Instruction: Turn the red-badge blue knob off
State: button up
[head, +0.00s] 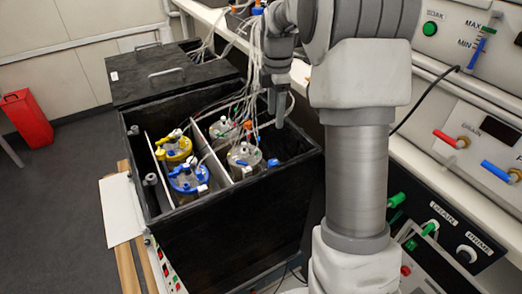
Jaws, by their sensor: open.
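Several lidded vessels stand in an open black box (235,235). One has a blue lid (187,178), one has a yellow lid (174,147), and others have grey-white lids (243,158). Small blue fittings show on the lids. A blue lever (497,171) is on the panel at the right, below a red lever (446,138). I cannot make out a red badge, so which blue knob carries it is unclear. My gripper (277,108) is open, pointing down over the box's back right part, near the tubes and apart from the panel levers.
Loose tubes (255,60) hang into the box beside my gripper. A black lid with a handle (165,75) lies behind the box. Panels with green knobs (430,28) and DRAIN and PRIME labels line the right. A red container (27,118) stands on the floor. My arm hides part of the panels.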

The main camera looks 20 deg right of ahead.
aim_at(274, 161)
notch_tip(274, 161, down, 18)
jog(key=b, duration=0.4)
jog(key=shift+r+b, duration=0.2)
jog(key=shift+b, duration=0.15)
grip_shut()
